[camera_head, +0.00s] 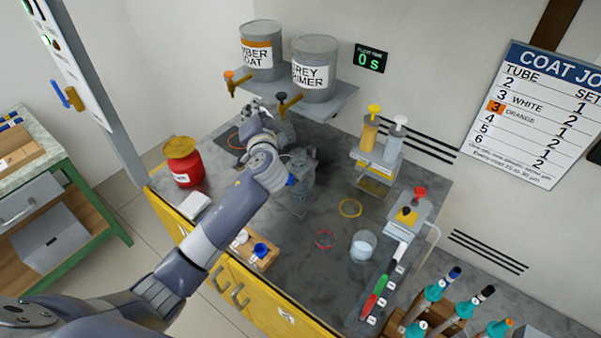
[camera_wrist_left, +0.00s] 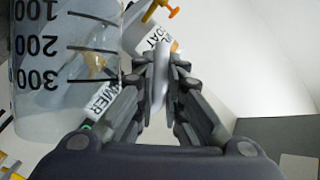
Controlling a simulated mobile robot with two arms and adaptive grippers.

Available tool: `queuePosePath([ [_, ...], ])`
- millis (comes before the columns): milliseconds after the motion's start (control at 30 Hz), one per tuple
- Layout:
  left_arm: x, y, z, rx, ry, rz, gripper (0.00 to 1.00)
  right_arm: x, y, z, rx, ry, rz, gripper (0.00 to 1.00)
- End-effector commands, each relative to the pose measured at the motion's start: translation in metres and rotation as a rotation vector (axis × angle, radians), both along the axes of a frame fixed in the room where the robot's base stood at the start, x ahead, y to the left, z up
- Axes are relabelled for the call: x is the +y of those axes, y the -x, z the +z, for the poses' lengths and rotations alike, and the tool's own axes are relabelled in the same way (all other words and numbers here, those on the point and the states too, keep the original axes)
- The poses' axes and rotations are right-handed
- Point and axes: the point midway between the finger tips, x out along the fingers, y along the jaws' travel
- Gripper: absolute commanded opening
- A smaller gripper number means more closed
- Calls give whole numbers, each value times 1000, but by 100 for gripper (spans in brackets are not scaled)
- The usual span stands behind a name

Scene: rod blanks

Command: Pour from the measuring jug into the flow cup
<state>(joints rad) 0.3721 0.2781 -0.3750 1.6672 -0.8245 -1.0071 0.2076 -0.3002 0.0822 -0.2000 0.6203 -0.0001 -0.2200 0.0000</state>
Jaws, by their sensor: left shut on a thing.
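My left gripper (camera_head: 273,112) reaches over the back of the bench under the two drums. In the left wrist view its fingers (camera_wrist_left: 161,88) are closed on a thin pale strip, which looks like the measuring jug's handle. The clear measuring jug (camera_wrist_left: 62,105) fills the left of that view, its 100, 200 and 300 marks appearing upside down. I cannot make out the jug in the head view. I cannot pick out the flow cup for certain; a grey stand (camera_head: 302,200) is partly hidden beside my wrist. My right gripper is not in view.
A red can (camera_head: 183,163) stands at the bench's left. Two drums (camera_head: 262,58) (camera_head: 315,78) with taps sit on a shelf above. Pump bottles (camera_head: 369,130) stand behind.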

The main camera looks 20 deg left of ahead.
Motion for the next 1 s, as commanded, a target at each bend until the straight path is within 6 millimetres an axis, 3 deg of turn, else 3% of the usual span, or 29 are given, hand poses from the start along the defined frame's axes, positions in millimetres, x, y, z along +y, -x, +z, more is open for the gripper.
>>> queuePosePath([
  [1000,-4,0,5,1,-36,-1,0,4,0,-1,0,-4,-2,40],
])
